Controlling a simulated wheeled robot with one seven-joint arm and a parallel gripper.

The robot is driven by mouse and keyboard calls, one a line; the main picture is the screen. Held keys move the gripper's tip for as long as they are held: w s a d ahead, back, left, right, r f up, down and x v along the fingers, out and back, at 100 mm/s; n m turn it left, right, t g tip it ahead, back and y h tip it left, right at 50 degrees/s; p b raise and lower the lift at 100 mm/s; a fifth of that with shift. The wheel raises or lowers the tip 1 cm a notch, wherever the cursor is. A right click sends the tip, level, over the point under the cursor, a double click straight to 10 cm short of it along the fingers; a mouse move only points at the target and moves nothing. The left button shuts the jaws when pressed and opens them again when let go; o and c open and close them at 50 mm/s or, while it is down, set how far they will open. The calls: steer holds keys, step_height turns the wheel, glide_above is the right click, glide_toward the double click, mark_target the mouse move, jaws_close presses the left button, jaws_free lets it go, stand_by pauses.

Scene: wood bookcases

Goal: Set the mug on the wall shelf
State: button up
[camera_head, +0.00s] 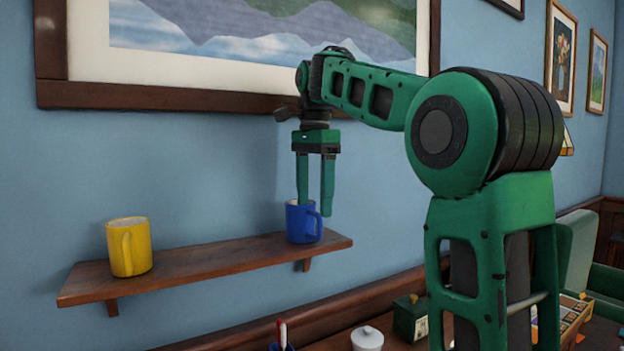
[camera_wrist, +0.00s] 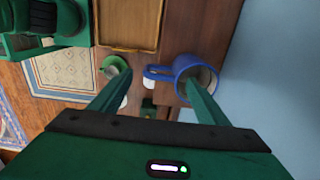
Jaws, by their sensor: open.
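A blue mug (camera_head: 300,228) stands upright near the right end of the brown wooden wall shelf (camera_head: 215,262), its handle to the right. A yellow mug (camera_head: 138,255) stands upright near the shelf's left end. My gripper (camera_head: 314,207) points down at the blue mug with its fingers apart. The left finger reaches the mug's rim; the right finger is by the handle. In the wrist view, one finger overlaps the opening of the blue mug (camera_wrist: 177,73) and the other is beyond its handle. Whether the fingers touch the mug I cannot tell.
A large framed picture (camera_head: 240,97) hangs above the shelf. The wrist view shows a wooden tray (camera_wrist: 130,48) below. The shelf between the mugs is clear.

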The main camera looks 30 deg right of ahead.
steer(key=shift+r, duration=3)
